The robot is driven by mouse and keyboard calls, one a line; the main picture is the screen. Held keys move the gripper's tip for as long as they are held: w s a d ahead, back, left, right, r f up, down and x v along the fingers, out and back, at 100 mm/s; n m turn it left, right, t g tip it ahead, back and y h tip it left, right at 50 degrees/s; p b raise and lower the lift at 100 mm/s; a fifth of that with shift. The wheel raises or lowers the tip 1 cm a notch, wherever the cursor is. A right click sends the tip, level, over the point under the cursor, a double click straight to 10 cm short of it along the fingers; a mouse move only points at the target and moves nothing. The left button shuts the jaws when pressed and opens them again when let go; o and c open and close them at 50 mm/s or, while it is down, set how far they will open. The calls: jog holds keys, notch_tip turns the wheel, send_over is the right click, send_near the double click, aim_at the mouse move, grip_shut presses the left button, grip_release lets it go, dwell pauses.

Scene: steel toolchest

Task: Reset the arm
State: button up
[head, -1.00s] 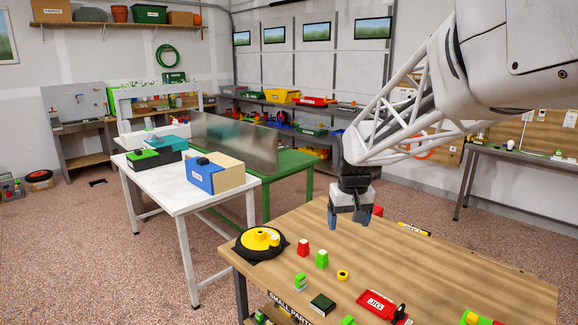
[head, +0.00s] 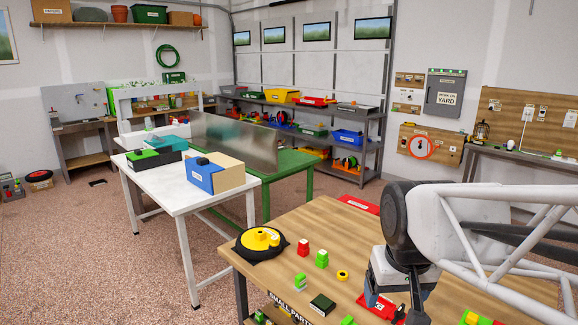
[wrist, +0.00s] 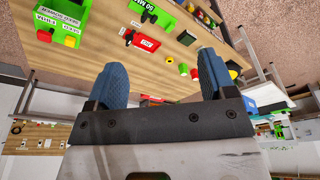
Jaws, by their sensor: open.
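My gripper shows in the wrist view (wrist: 162,62) with its two blue-grey fingers wide apart. Nothing is between them. In the head view my arm comes in from the right, low over the right part of the wooden workbench (head: 330,220). There my wrist hides much of the red JIG tray (head: 372,300), and the fingertips are hard to make out. In the wrist view the fingers are apart from the bench top, and the red tray (wrist: 143,40) lies beyond them.
On the bench stand a yellow-and-black round piece (head: 260,240), a red block (head: 303,247), green blocks (head: 321,259), a yellow ring (head: 342,275) and a dark green box (head: 322,304). A white table (head: 175,190) stands to the left. The bench's middle back is mostly clear.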

jog(key=s+f, duration=0.2)
jog(key=s, duration=0.5)
jog(key=shift+s+d+f, duration=0.25)
jog(key=shift+s+d, duration=0.05)
jog(key=shift+s, duration=0.1)
